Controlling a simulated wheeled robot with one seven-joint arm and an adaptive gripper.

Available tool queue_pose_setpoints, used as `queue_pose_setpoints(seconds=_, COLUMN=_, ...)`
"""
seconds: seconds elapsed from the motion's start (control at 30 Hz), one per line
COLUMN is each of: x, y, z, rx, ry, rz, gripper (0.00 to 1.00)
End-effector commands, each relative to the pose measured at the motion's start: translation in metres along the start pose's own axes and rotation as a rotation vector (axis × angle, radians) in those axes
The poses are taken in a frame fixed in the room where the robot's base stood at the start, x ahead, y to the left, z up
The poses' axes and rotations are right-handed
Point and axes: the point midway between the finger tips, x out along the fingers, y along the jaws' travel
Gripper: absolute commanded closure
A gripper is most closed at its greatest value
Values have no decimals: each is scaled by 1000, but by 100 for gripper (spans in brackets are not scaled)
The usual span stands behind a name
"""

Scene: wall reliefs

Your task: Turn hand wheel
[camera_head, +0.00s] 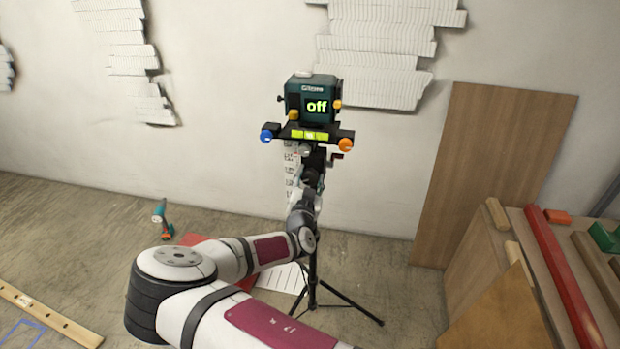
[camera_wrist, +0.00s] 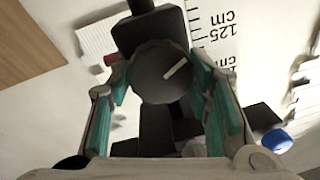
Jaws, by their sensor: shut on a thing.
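The hand wheel (camera_wrist: 153,84) is a dark round knob with a pale line mark on its face. In the wrist view it sits between the teal pads of my gripper (camera_wrist: 165,88), which is shut on it from both sides. In the head view my gripper (camera_head: 312,172) is at the tripod column, below the device, and my arm hides much of this area. The teal device (camera_head: 312,98) on top of the tripod (camera_head: 313,268) shows "off" in bright green.
A blue knob (camera_head: 266,136) and an orange knob (camera_head: 345,145) stick out beside the tripod head. A wooden board (camera_head: 490,165) leans on the wall. A drill (camera_head: 161,216) stands on the floor.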

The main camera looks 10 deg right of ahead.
Motion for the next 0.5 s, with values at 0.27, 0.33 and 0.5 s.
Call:
queue_pose_setpoints(seconds=0.27, x=-1, y=1, z=0, rx=263, ry=23, rz=3, gripper=82)
queue_pose_setpoints(seconds=0.33, x=-1, y=2, z=0, rx=330, ry=28, rz=4, gripper=82)
queue_pose_setpoints(seconds=0.5, x=-1, y=2, z=1, rx=491, ry=42, rz=5, gripper=82)
